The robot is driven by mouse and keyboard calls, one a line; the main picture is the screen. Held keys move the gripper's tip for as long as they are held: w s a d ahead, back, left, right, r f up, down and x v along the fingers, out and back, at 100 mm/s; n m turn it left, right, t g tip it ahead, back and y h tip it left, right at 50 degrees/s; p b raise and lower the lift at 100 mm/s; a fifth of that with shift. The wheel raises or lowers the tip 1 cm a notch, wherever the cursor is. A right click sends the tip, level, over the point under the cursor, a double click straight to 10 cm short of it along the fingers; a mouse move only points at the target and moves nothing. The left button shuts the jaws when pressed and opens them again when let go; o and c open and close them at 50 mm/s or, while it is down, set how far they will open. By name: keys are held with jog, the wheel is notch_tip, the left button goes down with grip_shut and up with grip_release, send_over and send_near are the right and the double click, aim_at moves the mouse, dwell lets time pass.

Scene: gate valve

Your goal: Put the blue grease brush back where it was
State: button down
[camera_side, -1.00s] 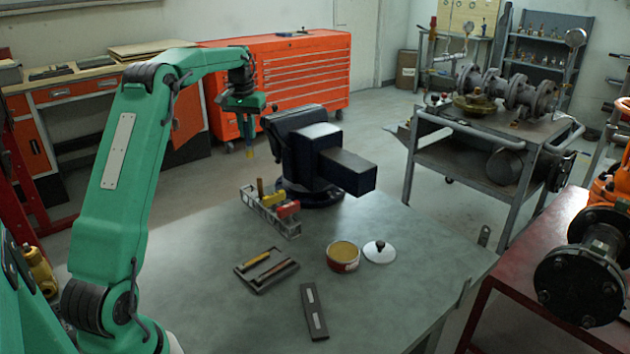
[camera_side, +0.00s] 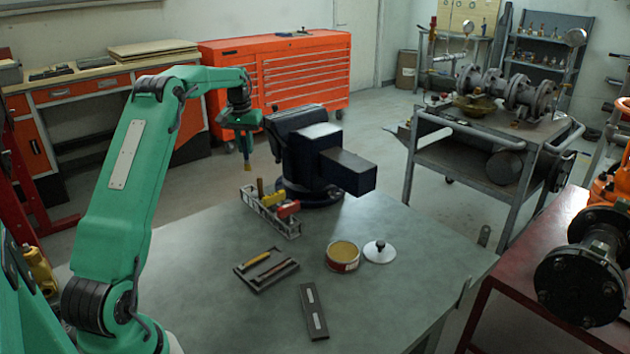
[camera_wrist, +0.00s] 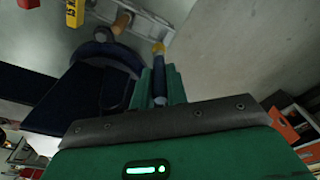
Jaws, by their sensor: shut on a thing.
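The blue grease brush (camera_wrist: 159,82) hangs from my gripper (camera_side: 246,146), with its yellow tip pointing down. In the wrist view, my gripper (camera_wrist: 160,98) is shut on its dark blue handle. The brush tip (camera_side: 248,168) is in the air just above and left of the grey rack (camera_side: 290,229) in the side view. The rack (camera_wrist: 140,12) also shows at the top of the wrist view. I cannot tell which slot of the rack is empty.
A dark blue vise (camera_side: 300,160) stands close to the right of the gripper. A tray (camera_side: 262,285) with two tools, an open tin (camera_side: 342,265), its lid (camera_side: 379,252) and a dark bar (camera_side: 313,312) lie nearer. The table's right side is clear.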

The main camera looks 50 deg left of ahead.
aim_at(247, 170)
jog(key=shift+f, duration=5.15)
jog(key=shift+f, duration=0.1)
jog(key=c, duration=1.4)
grip_release()
jog(key=r, duration=0.8)
jog(key=s+r, duration=0.1)
jog(key=r, duration=0.3)
jog(key=shift+d, duration=0.4)
jog(key=shift+r, duration=0.15)
